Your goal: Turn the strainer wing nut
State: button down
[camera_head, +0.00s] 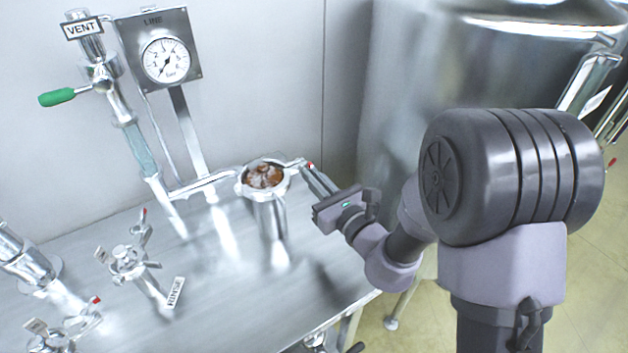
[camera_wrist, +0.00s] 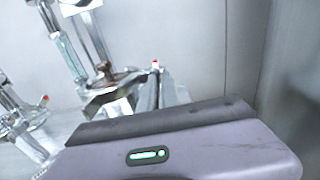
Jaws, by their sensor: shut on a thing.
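The strainer (camera_head: 268,215) is an upright metal cylinder with a brown lobed piece in its open-looking top. It stands at mid-table in the head view, and its rim shows in the wrist view (camera_wrist: 100,95). A small red-tipped wing nut (camera_head: 309,165) sits at the right side of the strainer's rim; its red tip shows in the wrist view (camera_wrist: 155,62). My gripper (camera_head: 308,172) reaches in from the right, with its fingertips at the wing nut and shut on it. The fingers (camera_wrist: 162,92) hide most of the nut.
A gauge panel (camera_head: 165,58) and a vent valve with a green handle (camera_head: 57,97) stand behind left. Other clamped fittings (camera_head: 128,260) stand on the table's left. A large steel tank (camera_head: 400,90) is behind right. Bare table (camera_head: 215,310) lies in front of the strainer.

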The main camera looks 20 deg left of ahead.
jog(key=shift+n, duration=0.6)
jog(key=c, duration=1.6)
grip_release()
jog(key=p+v, duration=1.3)
jog(key=v, duration=0.4)
jog(key=shift+s+d+p, duration=0.15)
jog(key=shift+s+p, duration=0.1)
jog(key=shift+p, duration=0.1)
